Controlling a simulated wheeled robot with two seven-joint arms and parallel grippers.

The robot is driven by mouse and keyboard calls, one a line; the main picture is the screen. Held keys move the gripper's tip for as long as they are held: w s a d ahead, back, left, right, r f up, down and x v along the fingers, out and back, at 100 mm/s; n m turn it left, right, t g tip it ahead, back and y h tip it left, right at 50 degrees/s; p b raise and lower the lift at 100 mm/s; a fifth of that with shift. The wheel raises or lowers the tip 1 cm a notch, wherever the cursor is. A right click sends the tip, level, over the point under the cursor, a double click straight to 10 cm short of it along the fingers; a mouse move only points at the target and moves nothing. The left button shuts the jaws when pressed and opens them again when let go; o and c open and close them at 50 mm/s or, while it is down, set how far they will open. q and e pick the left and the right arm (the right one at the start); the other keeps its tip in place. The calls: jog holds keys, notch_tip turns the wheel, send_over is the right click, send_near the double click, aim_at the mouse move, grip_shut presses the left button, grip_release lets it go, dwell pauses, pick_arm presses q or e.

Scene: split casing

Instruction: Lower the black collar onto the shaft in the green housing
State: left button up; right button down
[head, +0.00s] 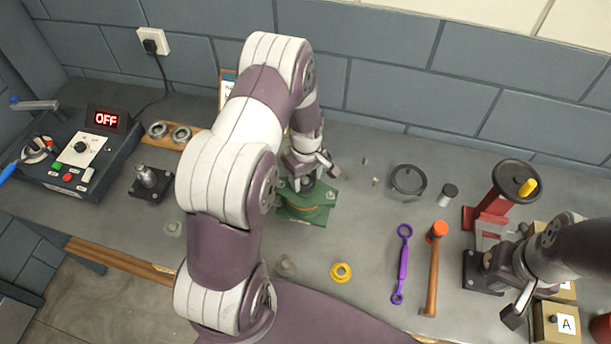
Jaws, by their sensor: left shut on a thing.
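The green housing (318,214) sits on the bench in the middle, partly covered by my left arm. An orange-brown curved part shows inside it; I cannot make out the shaft. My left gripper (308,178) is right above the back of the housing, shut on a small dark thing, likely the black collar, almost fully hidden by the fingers. I cannot tell whether it touches the shaft. My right gripper (497,290) is at the far right, open with nothing seen between its fingers, well away from the housing.
A black ring (408,194), a black-topped cylinder (448,194), a purple wrench (402,262), an orange-headed mallet (434,270) and a yellow ring (341,272) lie right of the housing. A red stand with a black handwheel (517,180) is farther right. A control box (80,155) reads OFF.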

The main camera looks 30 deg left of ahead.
pick_arm(q)
jog(key=shift+f, duration=0.25)
dwell(0.5)
jog(key=o, duration=1.1)
jog(key=shift+o, duration=0.2)
notch_tip(320, 180, up, 7)
jog(key=p, duration=0.5)
jog(key=shift+f, duration=0.1)
